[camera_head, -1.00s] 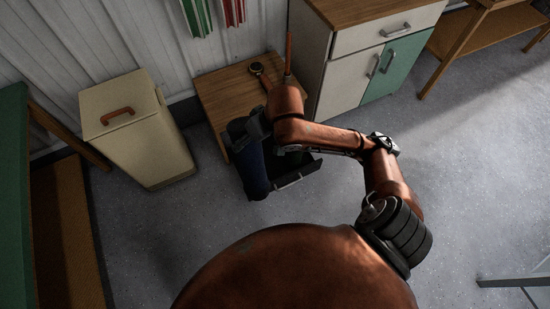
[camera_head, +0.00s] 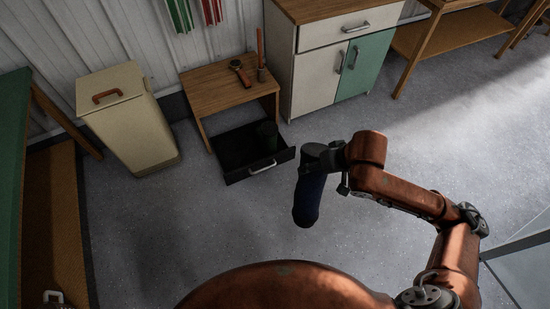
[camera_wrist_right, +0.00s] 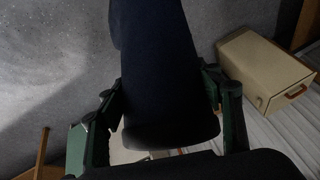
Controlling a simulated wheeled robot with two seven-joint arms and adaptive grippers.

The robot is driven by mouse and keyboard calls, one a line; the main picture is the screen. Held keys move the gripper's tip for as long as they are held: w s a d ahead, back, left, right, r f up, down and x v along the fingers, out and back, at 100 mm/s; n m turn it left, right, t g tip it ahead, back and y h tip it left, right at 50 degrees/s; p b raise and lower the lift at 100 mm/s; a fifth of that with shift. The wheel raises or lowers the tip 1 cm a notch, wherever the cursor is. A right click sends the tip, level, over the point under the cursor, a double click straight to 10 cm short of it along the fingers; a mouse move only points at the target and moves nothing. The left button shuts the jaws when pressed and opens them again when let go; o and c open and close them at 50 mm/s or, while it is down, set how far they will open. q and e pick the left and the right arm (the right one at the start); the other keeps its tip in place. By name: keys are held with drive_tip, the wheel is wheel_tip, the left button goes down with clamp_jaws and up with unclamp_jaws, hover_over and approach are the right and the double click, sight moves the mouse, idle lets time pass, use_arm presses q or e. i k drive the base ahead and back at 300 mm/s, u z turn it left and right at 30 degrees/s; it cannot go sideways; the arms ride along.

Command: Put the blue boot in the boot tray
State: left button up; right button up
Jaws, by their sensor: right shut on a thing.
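The blue boot (camera_head: 307,201) hangs below my right gripper (camera_head: 318,160), over bare floor to the right of the black tray. My right gripper is shut on it. In the right wrist view the dark blue boot (camera_wrist_right: 160,62) lies between the two fingers of the gripper (camera_wrist_right: 168,100). The black tray (camera_head: 240,174), with a silver handle on its front, sits low at the wooden side table and looks like the boot tray. My left gripper is not in view.
The wooden side table (camera_head: 215,88) carries a small brown-handled item and a holder with a stick. A cream bin (camera_head: 128,120) stands to the left. A white and green cabinet (camera_head: 318,75) stands at the back right. The floor between me and the tray is clear.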

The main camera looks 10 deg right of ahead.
sight(237, 157)
drive_tip(key=u, duration=0.85)
drive_tip(key=i, duration=0.7)
drive_tip(key=u, duration=0.1)
